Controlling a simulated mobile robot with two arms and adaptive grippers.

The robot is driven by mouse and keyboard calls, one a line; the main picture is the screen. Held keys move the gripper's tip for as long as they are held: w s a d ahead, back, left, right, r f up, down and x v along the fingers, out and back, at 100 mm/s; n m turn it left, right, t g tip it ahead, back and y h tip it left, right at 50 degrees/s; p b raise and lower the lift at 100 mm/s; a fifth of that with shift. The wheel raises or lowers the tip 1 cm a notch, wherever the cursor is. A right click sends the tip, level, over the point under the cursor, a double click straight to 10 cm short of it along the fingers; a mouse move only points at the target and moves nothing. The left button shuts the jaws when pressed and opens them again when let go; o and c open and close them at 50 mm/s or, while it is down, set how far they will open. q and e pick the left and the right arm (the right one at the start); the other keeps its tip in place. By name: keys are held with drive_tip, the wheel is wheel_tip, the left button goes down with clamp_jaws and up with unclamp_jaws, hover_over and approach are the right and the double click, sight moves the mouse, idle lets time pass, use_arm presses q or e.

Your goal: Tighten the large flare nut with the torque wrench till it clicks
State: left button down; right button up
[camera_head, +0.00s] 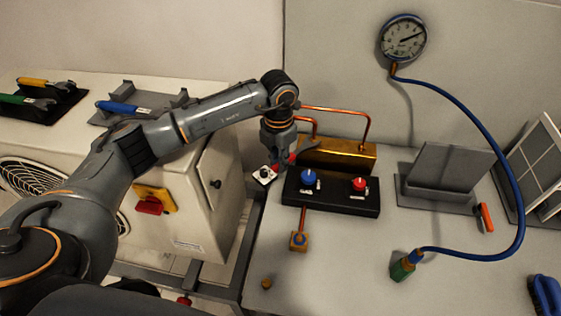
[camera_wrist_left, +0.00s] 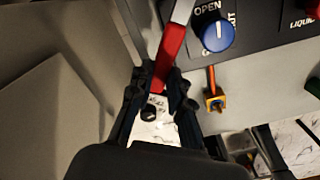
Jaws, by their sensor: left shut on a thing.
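My left gripper (camera_head: 279,157) is shut on the red handle of a tool (camera_wrist_left: 169,52), beside the left end of the black valve block. A pale grey shaft runs from the handle towards the block in the left wrist view; its far end is out of view. The handle lies between the fingertips (camera_wrist_left: 159,76). In the head view the gripper mostly hides this tool, and I cannot tell whether it is the torque wrench. I cannot surely make out the large flare nut. A brass fitting (camera_head: 299,241) hangs on a copper pipe below the block. My right gripper is not in view.
The black valve block (camera_head: 330,207) has a blue knob (camera_head: 308,177) and a red knob (camera_head: 359,184). A white plate with a black knob (camera_head: 264,175) is just below the gripper. A blue hose (camera_head: 500,155) links the gauge (camera_head: 403,40) and a green-ended fitting (camera_head: 403,267). The right-hand front bench is partly clear.

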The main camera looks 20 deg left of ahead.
use_arm(q)
drive_tip(key=shift+s+d+n+p, duration=0.15)
drive_tip(key=shift+d+n, duration=0.3)
drive_tip(key=shift+d, duration=0.05)
drive_tip(key=shift+s+d+n+p, duration=0.15)
drive_tip(key=shift+d+n, duration=0.3)
drive_tip(key=shift+d, duration=0.05)
idle(0.4)
drive_tip(key=shift+s+a+p, duration=0.2)
drive_tip(key=shift+s+p, duration=0.05)
drive_tip(key=shift+s, duration=0.55)
drive_tip(key=shift+s+a+p, duration=0.15)
drive_tip(key=shift+s+p, duration=0.1)
drive_tip(key=shift+s, duration=0.6)
drive_tip(key=shift+s+a+p, duration=0.2)
drive_tip(key=shift+s+p, duration=0.05)
drive_tip(key=shift+s, duration=0.55)
drive_tip(key=shift+r, duration=0.2)
drive_tip(key=shift+r+p, duration=1.25)
drive_tip(key=shift+r, duration=0.85)
